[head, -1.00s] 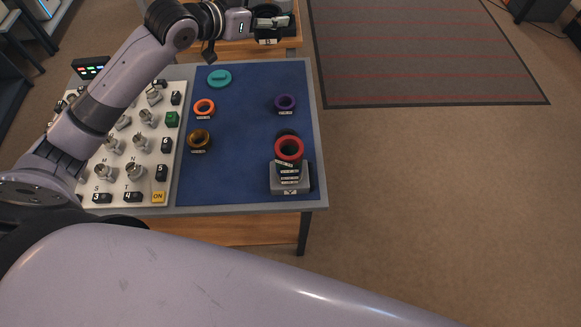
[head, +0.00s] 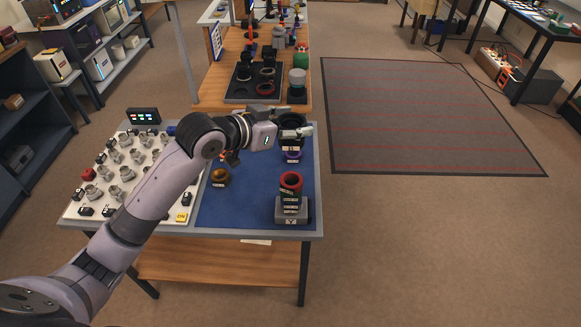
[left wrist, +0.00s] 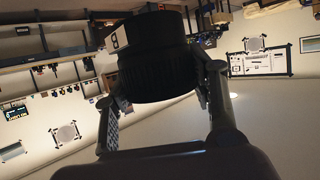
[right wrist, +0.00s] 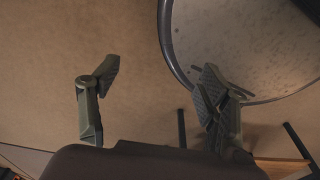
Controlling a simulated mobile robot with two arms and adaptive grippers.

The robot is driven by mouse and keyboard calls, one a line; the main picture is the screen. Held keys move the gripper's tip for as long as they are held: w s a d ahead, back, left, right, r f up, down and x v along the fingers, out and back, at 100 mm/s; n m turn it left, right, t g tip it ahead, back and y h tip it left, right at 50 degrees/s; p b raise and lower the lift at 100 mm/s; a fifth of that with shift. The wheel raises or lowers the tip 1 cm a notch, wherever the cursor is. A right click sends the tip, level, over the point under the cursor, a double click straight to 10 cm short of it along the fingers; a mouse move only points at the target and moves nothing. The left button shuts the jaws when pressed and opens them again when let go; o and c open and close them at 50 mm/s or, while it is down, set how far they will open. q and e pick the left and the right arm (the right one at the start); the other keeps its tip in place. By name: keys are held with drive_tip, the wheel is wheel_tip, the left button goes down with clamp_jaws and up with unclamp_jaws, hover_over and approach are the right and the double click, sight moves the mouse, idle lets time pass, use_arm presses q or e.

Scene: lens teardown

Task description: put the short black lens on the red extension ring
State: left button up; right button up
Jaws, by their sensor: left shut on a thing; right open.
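My left gripper (head: 294,132) is shut on a short black lens (head: 291,144) over the far right part of the blue mat. The left wrist view shows the ribbed black lens (left wrist: 158,68) between both fingers. The red ring (head: 291,181) tops a short labelled stack on a grey block marked Y, at the near right of the mat. The lens is farther back and apart from the ring.
On the blue mat (head: 245,212) are a purple ring (head: 292,156), just beyond the stack, and a brown ring (head: 220,176). A white panel with knobs (head: 130,170) fills the left. A wooden table with a dark tray (head: 240,93) of parts stands behind.

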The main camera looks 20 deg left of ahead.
use_arm(q)
wheel_tip(320, 180, down, 12)
drive_tip(key=shift+s+f+p, duration=0.1)
drive_tip(key=shift+f+p, duration=0.05)
drive_tip(key=shift+p, duration=0.45)
drive_tip(key=shift+f, duration=0.15)
use_arm(e)
drive_tip(key=shift+s+d+r, duration=0.55)
drive_tip(key=shift+s+r, duration=0.1)
drive_tip(key=shift+s, duration=0.15)
use_arm(q)
drive_tip(key=shift+f, duration=0.2)
drive_tip(key=o, duration=1.4)
drive_tip(key=shift+c, duration=0.2)
use_arm(e)
drive_tip(key=shift+a, duration=0.3)
